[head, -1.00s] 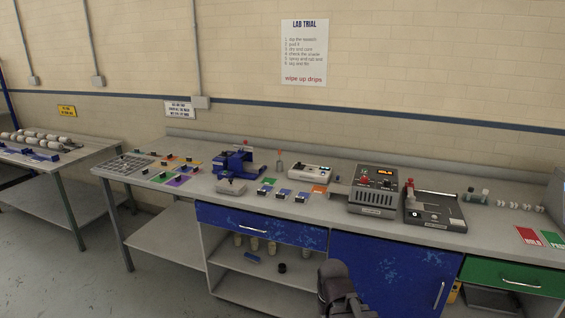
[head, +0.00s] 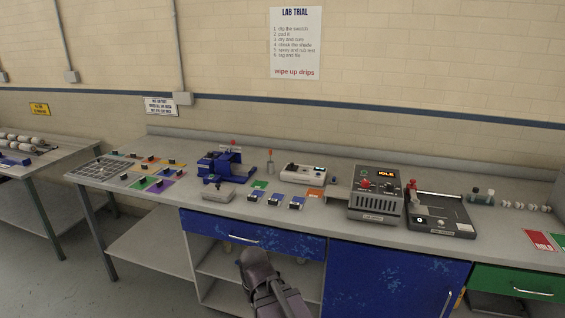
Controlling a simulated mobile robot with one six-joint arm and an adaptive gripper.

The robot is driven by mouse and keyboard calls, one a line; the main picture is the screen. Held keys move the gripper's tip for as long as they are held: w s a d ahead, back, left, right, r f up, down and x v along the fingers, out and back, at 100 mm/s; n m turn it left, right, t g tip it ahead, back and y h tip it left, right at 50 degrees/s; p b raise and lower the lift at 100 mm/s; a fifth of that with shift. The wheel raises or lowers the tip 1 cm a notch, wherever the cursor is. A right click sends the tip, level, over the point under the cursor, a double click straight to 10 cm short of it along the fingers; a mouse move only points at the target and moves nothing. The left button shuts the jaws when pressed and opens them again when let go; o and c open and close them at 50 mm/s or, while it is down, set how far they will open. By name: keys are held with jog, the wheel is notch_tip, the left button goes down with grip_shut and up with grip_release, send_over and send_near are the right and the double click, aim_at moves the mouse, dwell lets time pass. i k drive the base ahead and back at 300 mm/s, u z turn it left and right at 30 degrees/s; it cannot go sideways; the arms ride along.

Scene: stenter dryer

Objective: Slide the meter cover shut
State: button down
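The dark end of my arm, where my gripper (head: 255,266) would be, shows at the bottom centre, in front of the blue drawer and below the bench top. It is well short of the meter. I cannot make out its fingers or anything held.
Left of the meter are a blue clamp device (head: 227,165) and small blue pads (head: 275,201). An orange card (head: 314,194) lies before the meter. Right are the grey IDLE box (head: 377,193) and a black scale-like device (head: 440,213). The blue drawer (head: 250,237) is below the bench.

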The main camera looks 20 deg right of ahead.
aim_at(291, 167)
jog(key=z, duration=0.15)
jog(key=i, duration=1.1)
jog(key=z, duration=0.5)
